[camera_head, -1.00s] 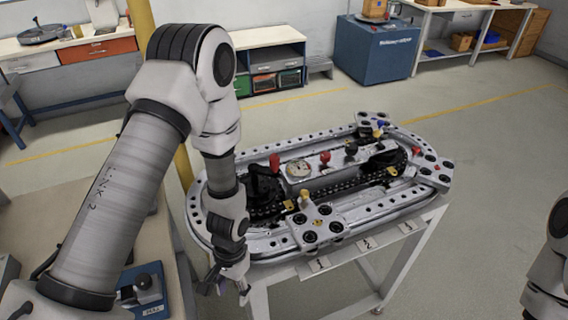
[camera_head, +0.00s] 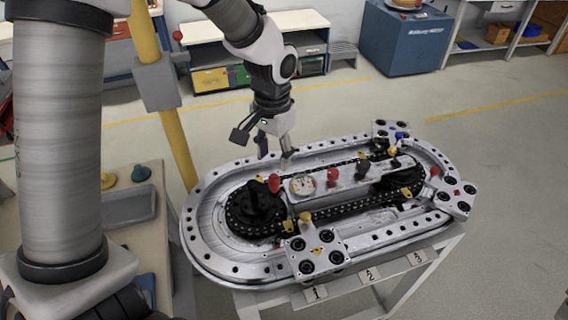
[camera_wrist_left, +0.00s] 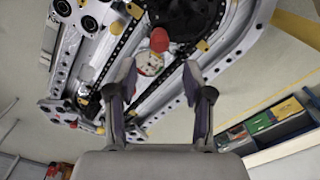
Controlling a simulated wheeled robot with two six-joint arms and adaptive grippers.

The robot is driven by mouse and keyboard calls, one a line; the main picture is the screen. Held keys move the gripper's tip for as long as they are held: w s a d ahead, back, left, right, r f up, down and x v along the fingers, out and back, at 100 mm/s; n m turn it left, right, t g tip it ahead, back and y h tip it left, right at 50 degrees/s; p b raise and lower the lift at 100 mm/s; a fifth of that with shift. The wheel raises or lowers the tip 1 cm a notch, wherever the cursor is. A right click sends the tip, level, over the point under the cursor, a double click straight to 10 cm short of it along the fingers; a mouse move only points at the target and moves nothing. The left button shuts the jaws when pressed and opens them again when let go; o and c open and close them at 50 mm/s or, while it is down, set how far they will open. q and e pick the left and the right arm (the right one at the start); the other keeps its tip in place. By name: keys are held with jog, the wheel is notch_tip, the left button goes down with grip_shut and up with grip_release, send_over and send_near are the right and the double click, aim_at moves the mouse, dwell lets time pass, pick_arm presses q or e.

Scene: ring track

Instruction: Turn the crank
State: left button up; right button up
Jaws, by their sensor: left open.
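The ring track (camera_head: 205,225) is a grey metal oval with a black chain and sprockets on a stand. A black sprocket hub (camera_head: 255,208) sits at its left end, with a red ball knob (camera_head: 274,183) by its upper right edge. I cannot tell for sure which part is the crank. My left gripper (camera_head: 275,153) is above the far left rim, pointing down, open and empty, apart from the knob. In the left wrist view the red knob (camera_wrist_left: 159,39) lies ahead of the open fingers (camera_wrist_left: 160,72). My right gripper is out of view.
A round gauge (camera_head: 302,184), a second red knob (camera_head: 333,176) and a black knob (camera_head: 361,168) stand on the middle plate. Grey carriages (camera_head: 318,252) sit on the track. A yellow post (camera_head: 178,145) stands at left. The floor at right is clear.

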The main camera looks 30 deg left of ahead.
aim_at(273, 176)
pick_arm(q)
jog(key=f, duration=0.4)
jog(key=f+p, duration=0.1)
jog(key=f, duration=0.2)
jog(key=shift+s, duration=0.3)
jog(key=shift+w+f, duration=0.15)
jog(key=shift+f, duration=0.1)
jog(key=shift+s+r, duration=0.1)
jog(key=shift+s, duration=0.15)
grip_shut()
